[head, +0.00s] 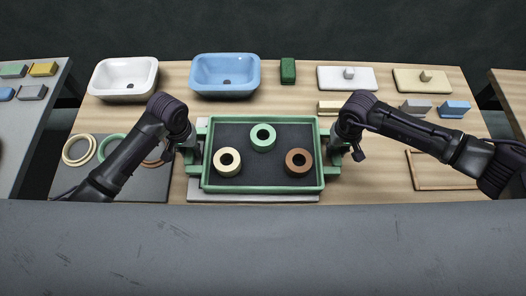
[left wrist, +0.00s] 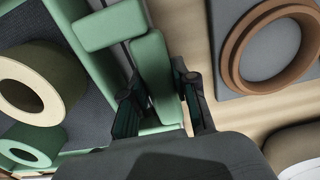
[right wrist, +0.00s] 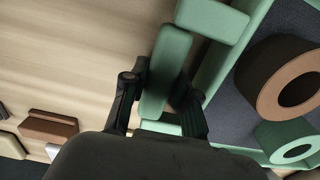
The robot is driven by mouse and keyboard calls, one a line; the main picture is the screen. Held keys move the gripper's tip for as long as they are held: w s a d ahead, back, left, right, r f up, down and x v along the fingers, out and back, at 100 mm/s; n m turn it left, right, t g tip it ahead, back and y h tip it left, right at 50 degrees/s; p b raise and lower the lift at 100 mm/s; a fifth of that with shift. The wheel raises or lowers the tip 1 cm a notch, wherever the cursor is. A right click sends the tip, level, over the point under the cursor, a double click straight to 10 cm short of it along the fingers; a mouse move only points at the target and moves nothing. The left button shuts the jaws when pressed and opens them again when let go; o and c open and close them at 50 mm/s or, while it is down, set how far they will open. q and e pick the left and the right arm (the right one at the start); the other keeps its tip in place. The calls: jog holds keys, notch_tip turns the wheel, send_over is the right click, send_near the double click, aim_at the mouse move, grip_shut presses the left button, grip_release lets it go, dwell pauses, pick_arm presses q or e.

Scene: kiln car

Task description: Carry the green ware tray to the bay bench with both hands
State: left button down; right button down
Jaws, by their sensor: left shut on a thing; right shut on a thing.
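The green ware tray (head: 262,189) has a dark lining and holds a cream ring (head: 217,162), a green ring (head: 263,128) and a brown ring (head: 309,162). It is at the middle of the wooden bench, over a pale slab (head: 250,198); I cannot tell whether it touches the slab. My left gripper (head: 188,158) is shut on the tray's left handle, and the green handle (left wrist: 153,72) shows between its fingers in the left wrist view. My right gripper (head: 340,156) is shut on the right handle (right wrist: 166,68). Which surface is the bay bench is not clear.
White (head: 124,90) and blue (head: 225,90) basins stand behind the tray, with a dark green block (head: 288,71) and lidded slabs (head: 347,84) to their right. A dark mat with rings (head: 80,150) lies left. Separate benches stand left (head: 32,115) and right (head: 512,95). A grey surface (head: 262,250) fills the foreground.

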pick_arm(q)
jog(key=shift+w+r, duration=0.1)
jog(key=shift+r, duration=0.05)
pick_arm(e)
jog(key=shift+w+r, duration=0.1)
jog(key=shift+r, duration=0.05)
